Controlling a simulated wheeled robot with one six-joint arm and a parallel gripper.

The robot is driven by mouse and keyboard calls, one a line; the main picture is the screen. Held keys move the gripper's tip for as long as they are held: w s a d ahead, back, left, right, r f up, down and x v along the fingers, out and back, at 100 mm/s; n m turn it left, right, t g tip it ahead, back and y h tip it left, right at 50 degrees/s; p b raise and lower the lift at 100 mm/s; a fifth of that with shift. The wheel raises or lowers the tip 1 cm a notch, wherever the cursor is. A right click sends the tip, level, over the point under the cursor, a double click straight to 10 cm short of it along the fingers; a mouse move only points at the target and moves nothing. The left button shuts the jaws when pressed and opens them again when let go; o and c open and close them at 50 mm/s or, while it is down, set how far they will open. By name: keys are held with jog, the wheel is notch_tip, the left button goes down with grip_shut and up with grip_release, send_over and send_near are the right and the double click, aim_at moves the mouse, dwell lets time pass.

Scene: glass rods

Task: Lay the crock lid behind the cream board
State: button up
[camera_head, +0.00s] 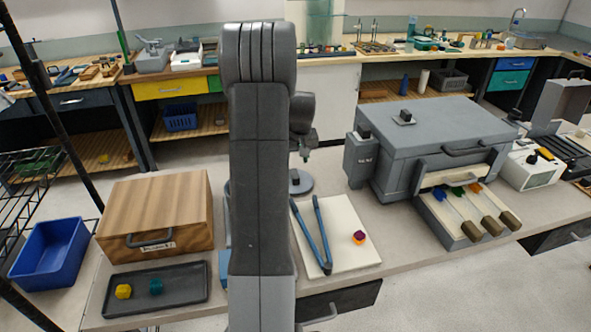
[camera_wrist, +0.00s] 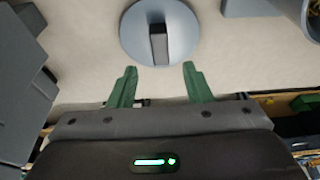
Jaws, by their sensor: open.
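The crock lid (camera_wrist: 184,34) is a flat grey-blue disc with a dark bar handle. In the wrist view it lies on the pale worktop beyond my fingertips. In the head view the lid (camera_head: 304,188) sits at the back left corner of the cream board (camera_head: 350,222), partly hidden by my arm; I cannot tell whether they touch. My gripper (camera_wrist: 160,68) is open, with green fingers apart and nothing between them. In the head view my gripper (camera_head: 306,155) hangs just above and behind the lid.
Blue tongs (camera_head: 324,240) and a small purple-orange piece (camera_head: 359,237) lie on the board. A grey kiln-like box (camera_head: 430,140) stands to the right. A wooden box (camera_head: 155,205) and dark tray (camera_head: 185,290) are left. Some worktop behind the board is clear.

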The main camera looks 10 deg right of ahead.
jog(key=v, duration=0.3)
jog(key=shift+r, duration=0.3)
